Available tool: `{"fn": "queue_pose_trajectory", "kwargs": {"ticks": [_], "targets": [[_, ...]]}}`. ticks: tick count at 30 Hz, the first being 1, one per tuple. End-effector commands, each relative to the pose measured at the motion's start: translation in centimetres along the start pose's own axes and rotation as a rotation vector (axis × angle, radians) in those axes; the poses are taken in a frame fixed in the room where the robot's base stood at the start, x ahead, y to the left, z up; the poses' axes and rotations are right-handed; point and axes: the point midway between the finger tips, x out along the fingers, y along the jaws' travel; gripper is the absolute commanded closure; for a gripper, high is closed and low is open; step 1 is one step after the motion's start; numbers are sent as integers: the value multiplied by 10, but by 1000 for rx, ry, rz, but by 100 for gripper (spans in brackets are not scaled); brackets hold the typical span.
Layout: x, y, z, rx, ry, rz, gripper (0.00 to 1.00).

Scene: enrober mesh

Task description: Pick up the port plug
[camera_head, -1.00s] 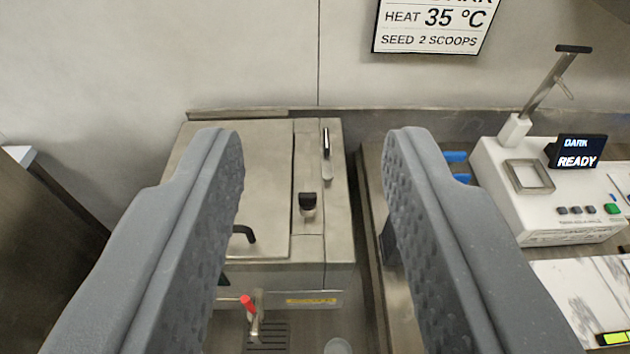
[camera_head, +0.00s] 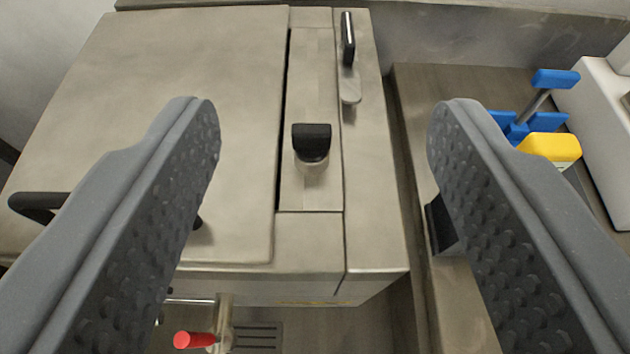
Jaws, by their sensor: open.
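The port plug (camera_head: 311,143) looks to be the black-topped piece with a pale lower part. It stands upright on the narrow strip of the steel machine top (camera_head: 190,90), right of the large lid. My gripper (camera_head: 322,112) is open and empty, with one finger on either side of the plug in the picture. The plug shows in the gap, apart from both fingers. How far the fingertips are above it I cannot tell.
A dark upright handle (camera_head: 348,40) stands behind the plug to the right. A black lid handle (camera_head: 40,205) is partly hidden by my left finger. A red-tipped lever (camera_head: 190,340) sits at the front. Blue and yellow items (camera_head: 550,147) lie on the right bench.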

Motion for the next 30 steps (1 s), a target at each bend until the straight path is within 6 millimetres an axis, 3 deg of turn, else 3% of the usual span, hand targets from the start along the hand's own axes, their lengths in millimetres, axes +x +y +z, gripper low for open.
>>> {"fn": "queue_pose_trajectory", "kwargs": {"ticks": [3,9,17,30], "targets": [[14,0,45,2,-36,-8,45],[20,-1,82,6,-48,-17,45],[35,-1,86,7,-47,-19,45],[87,-2,87,6,-45,-19,45]]}}
